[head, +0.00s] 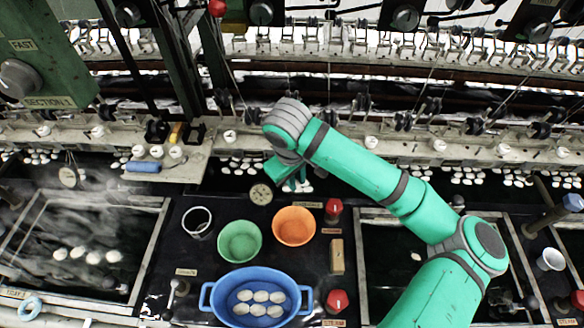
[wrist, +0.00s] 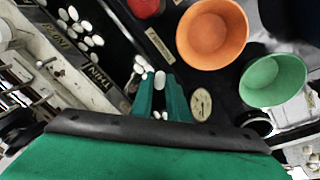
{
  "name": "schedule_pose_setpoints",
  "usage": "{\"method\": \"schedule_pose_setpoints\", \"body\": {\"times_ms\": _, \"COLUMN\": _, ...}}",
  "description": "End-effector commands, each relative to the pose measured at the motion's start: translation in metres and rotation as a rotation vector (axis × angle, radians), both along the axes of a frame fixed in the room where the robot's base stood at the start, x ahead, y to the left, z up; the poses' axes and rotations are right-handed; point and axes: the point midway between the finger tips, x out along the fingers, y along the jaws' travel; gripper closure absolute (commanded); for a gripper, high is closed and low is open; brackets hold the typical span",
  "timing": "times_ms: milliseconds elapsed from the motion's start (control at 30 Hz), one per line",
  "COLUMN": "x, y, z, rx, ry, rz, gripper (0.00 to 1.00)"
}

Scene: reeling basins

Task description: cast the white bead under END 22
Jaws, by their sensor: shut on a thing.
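My gripper (wrist: 161,92) is shut on a white bead (wrist: 160,79), which shows between the teal fingertips in the wrist view. In the head view my gripper (head: 298,184) hangs over the dark trough behind the orange bowl, and the bead in it cannot be told from the white ones nearby. Several loose white beads (wrist: 141,66) lie in the trough close to the fingers.
An orange bowl (head: 294,226), a green bowl (head: 240,241) and a blue basin (head: 213,302) with several white cocoons stand on the black counter. A round dial (head: 261,194) and a red knob (head: 333,207) are near my gripper. The reeling ledge (head: 345,145) runs behind.

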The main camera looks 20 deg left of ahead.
Motion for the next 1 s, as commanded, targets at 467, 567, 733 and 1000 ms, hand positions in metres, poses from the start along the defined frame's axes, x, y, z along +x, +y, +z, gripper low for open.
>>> {"method": "schedule_pose_setpoints", "body": {"times_ms": 467, "x": 0.038, "y": 0.025, "z": -0.029, "rx": -0.007, "ry": -0.079, "rz": 0.019, "gripper": 0.91}}
{"method": "schedule_pose_setpoints", "body": {"times_ms": 567, "x": 0.038, "y": 0.024, "z": -0.041, "rx": -0.006, "ry": -0.079, "rz": 0.019, "gripper": 0.91}}
{"method": "schedule_pose_setpoints", "body": {"times_ms": 733, "x": 0.038, "y": 0.024, "z": -0.061, "rx": -0.007, "ry": -0.078, "rz": 0.018, "gripper": 0.91}}
{"method": "schedule_pose_setpoints", "body": {"times_ms": 1000, "x": 0.038, "y": 0.025, "z": -0.078, "rx": -0.004, "ry": -0.079, "rz": 0.018, "gripper": 0.91}}
